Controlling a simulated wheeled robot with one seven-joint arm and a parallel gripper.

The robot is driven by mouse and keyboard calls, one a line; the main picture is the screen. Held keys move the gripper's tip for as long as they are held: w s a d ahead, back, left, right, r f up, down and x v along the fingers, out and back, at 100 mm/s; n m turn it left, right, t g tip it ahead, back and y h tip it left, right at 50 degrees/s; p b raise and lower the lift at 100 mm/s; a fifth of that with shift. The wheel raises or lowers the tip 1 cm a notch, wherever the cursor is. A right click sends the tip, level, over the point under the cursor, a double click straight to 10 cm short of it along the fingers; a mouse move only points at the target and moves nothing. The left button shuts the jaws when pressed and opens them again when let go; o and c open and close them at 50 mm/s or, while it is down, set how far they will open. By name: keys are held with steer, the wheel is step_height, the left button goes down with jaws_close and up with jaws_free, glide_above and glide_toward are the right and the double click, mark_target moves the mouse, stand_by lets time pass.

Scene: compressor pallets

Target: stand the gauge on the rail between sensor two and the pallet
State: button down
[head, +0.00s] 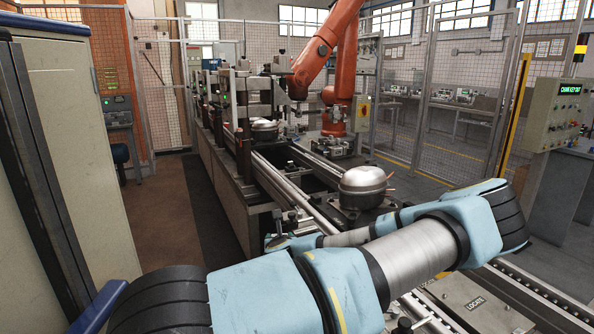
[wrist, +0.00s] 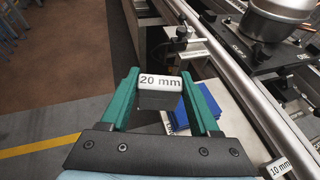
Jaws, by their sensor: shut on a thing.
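In the wrist view my gripper (wrist: 160,80) has green fingers shut on a dark gauge block (wrist: 158,100) with a white top marked "20 mm". The gauge is held clear of the rail (wrist: 238,82), to its left in the picture. A small sensor on a bracket (wrist: 182,36) stands at the rail above the gauge in the picture; its small label is unreadable, so I cannot tell its number. The dark pallet (wrist: 240,47) carries a silver compressor (wrist: 280,18), which also shows in the head view (head: 363,181). In the head view my arm hides the gripper's hold.
A second block marked "10 mm" (wrist: 277,168) sits at lower right in the wrist view. Blue pieces (wrist: 195,106) lie on a pale surface below the gripper. An orange robot arm (head: 325,45) stands behind the line. A grey cabinet (head: 70,130) is at left.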

steer(key=a+f+m+h+b, duration=0.1)
steer(key=a+f+b, duration=0.2)
steer(key=f+b, duration=0.35)
steer(key=a+f+b, duration=0.2)
steer(key=f+b, duration=0.1)
steer(key=f, duration=0.6)
steer(key=s+f, duration=0.3)
steer(key=s, duration=0.7)
steer(key=shift+s+f, duration=0.2)
steer(key=shift+f, duration=0.1)
steer(key=shift+a, duration=0.2)
